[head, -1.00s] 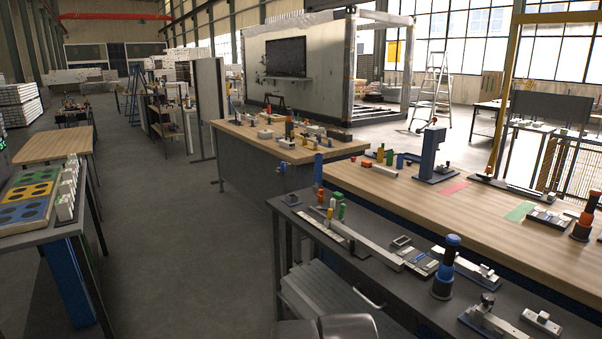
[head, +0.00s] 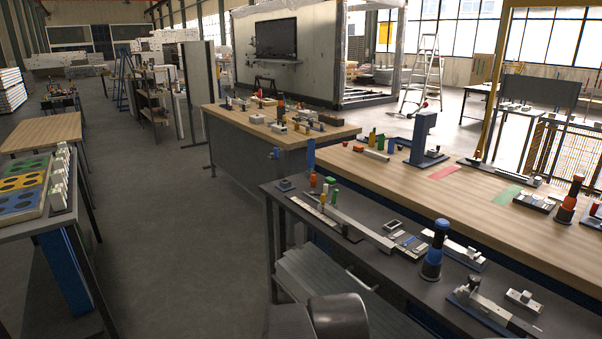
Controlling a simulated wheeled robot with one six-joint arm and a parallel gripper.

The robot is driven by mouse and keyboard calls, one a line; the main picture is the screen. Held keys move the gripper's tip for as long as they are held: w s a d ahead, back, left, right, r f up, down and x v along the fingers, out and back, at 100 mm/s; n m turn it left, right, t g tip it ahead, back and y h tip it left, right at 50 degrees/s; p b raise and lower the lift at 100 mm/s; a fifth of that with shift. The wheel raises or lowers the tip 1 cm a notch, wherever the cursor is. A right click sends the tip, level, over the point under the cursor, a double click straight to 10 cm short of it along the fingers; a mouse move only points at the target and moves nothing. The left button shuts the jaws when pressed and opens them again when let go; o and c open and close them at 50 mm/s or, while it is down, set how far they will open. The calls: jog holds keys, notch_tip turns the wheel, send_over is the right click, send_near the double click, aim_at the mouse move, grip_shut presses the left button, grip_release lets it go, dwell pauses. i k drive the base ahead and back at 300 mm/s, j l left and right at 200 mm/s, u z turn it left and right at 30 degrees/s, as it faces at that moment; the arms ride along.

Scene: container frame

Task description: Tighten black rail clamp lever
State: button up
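I cannot make out a black rail clamp lever for certain at this distance. A long pale metal rail (head: 350,226) lies on the dark bench at the right, with small blocks at its ends. Another small metal fixture with a rail (head: 490,312) sits at the bench's near right. A dark rounded part, probably of my own arm, shows at the bottom edge. My gripper's fingers are not in view.
The dark bench (head: 390,278) also carries a blue-and-black upright tool (head: 434,250). A wood-topped bench (head: 480,207) stands behind it, another (head: 230,118) farther back. A bench with coloured trays (head: 25,190) is at left. The grey floor (head: 170,240) between them is clear.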

aim_at(344, 227)
jog(key=i+l+z, duration=0.3)
jog(key=i+l, duration=0.6)
jog(key=l, duration=0.15)
